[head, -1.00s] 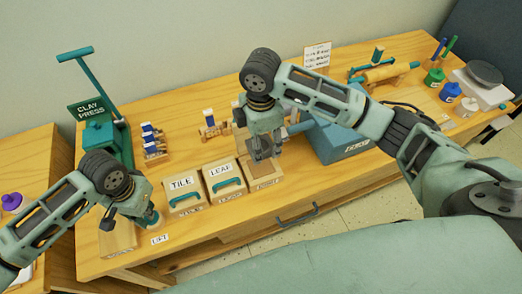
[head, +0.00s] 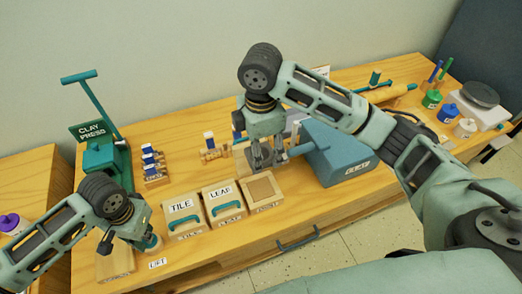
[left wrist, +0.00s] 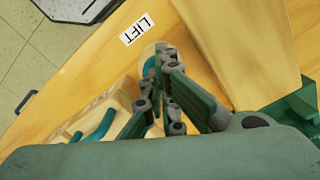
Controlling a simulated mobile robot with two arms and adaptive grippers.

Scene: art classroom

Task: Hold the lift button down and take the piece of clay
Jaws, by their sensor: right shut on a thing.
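My left gripper (head: 143,240) is at the round lift button (head: 153,245) near the table's front left, beside the LIFT label (head: 157,263). In the left wrist view, its fingers (left wrist: 160,62) are close together, tips over the pale button (left wrist: 147,58) by the LIFT label (left wrist: 137,30); contact is not clear. My right gripper (head: 263,157) points down behind the third box, left of the blue clay box (head: 347,160). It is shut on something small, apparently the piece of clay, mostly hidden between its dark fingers.
The TILE box (head: 183,217), LEAF box (head: 222,201) and a third box with a brown top (head: 263,188) stand in a row at the front. A teal clay press (head: 103,160) stands behind left. Jars (head: 447,113) stand at the right. The front right table strip is clear.

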